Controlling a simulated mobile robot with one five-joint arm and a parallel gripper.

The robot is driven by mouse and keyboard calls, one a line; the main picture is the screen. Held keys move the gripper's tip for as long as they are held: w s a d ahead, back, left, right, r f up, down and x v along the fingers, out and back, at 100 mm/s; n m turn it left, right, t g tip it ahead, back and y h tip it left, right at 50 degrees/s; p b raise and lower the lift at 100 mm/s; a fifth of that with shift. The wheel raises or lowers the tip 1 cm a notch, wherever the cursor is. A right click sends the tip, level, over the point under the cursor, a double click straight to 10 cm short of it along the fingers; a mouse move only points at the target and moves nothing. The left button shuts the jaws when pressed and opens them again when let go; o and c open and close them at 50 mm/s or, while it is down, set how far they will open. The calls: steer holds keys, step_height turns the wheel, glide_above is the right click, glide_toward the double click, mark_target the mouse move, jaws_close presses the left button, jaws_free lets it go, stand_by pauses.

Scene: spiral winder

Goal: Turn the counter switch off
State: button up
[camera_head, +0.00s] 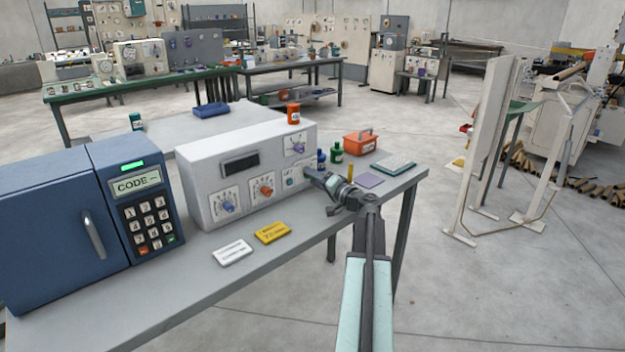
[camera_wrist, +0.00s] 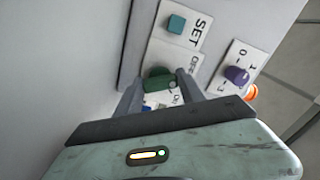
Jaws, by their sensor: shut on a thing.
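A white instrument box (camera_head: 208,168) with a dark display and several knobs stands on the grey table. In the wrist view a green switch knob (camera_wrist: 158,78) sits on a white plate with partly covered lettering. My gripper (camera_wrist: 160,82) is shut on this knob, one finger on each side. In the head view my gripper (camera_head: 312,176) reaches the lower right of the box's front and hides the green knob. The knob's exact setting is unclear.
A blue safe with a keypad (camera_head: 138,195) stands left of the box. A yellow card (camera_head: 272,233) and a white card (camera_head: 233,252) lie in front. Bottles, an orange toolbox (camera_head: 360,142) and a pale pad (camera_head: 396,162) sit right of the box. The floor at right front is clear.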

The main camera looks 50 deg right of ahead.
steer(key=shift+d+n, duration=0.1)
steer(key=shift+n, duration=0.7)
steer(key=o, duration=1.4)
steer(key=shift+c, duration=0.2)
steer(key=shift+s, duration=0.1)
steer(key=s, duration=0.7)
steer(key=shift+s+a, duration=0.3)
steer(key=shift+a, duration=0.05)
